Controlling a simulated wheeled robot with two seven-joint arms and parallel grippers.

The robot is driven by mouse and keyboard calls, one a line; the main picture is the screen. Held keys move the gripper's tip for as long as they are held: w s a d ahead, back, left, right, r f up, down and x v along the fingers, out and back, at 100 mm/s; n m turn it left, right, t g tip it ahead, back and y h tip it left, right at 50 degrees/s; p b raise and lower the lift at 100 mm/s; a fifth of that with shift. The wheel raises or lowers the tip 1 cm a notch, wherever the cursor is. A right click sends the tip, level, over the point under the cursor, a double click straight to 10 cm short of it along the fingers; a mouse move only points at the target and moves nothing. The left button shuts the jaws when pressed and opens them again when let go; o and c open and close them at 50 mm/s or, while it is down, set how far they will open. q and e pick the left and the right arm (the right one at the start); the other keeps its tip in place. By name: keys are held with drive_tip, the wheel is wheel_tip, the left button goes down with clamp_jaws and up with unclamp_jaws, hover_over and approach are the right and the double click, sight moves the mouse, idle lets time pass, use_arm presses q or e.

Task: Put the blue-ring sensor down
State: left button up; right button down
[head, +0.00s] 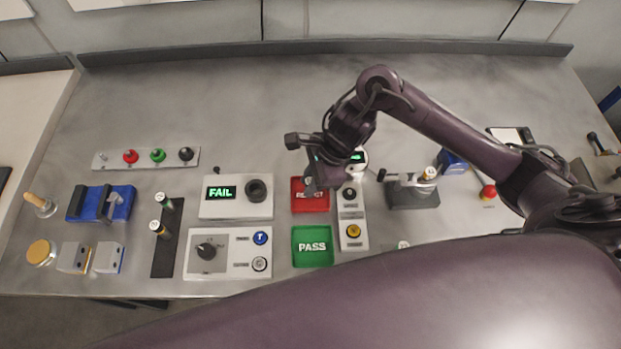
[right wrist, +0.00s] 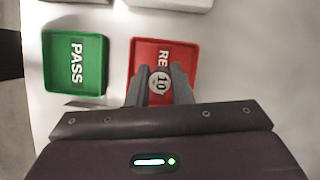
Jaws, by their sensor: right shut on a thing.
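My right gripper (head: 312,184) is over the red REJECT tray (head: 298,205) in the head view and hides part of it. In the right wrist view its two fingers (right wrist: 158,92) are shut on a small round-topped sensor (right wrist: 159,80) marked "10". No blue ring can be made out on it. The sensor appears over the red tray (right wrist: 137,50); whether it touches the tray floor cannot be told. The green PASS tray (head: 313,258) is empty, beside the red one. My left gripper is not in view.
A tester (head: 236,207) with a lit FAIL display stands left of the trays, above a knob panel (head: 226,270). A black rack (head: 166,255) holds upright sensors. A button panel (head: 353,220) stands close right of the trays. The back of the table is clear.

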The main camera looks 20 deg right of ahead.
drive_tip(key=shift+f, duration=0.15)
drive_tip(key=c, duration=1.3)
unclamp_jaws()
drive_tip(key=shift+r, duration=0.35)
drive_tip(key=v, duration=1.1)
drive_tip(key=shift+d+r+p, duration=0.15)
drive_tip(key=shift+r+p, duration=0.2)
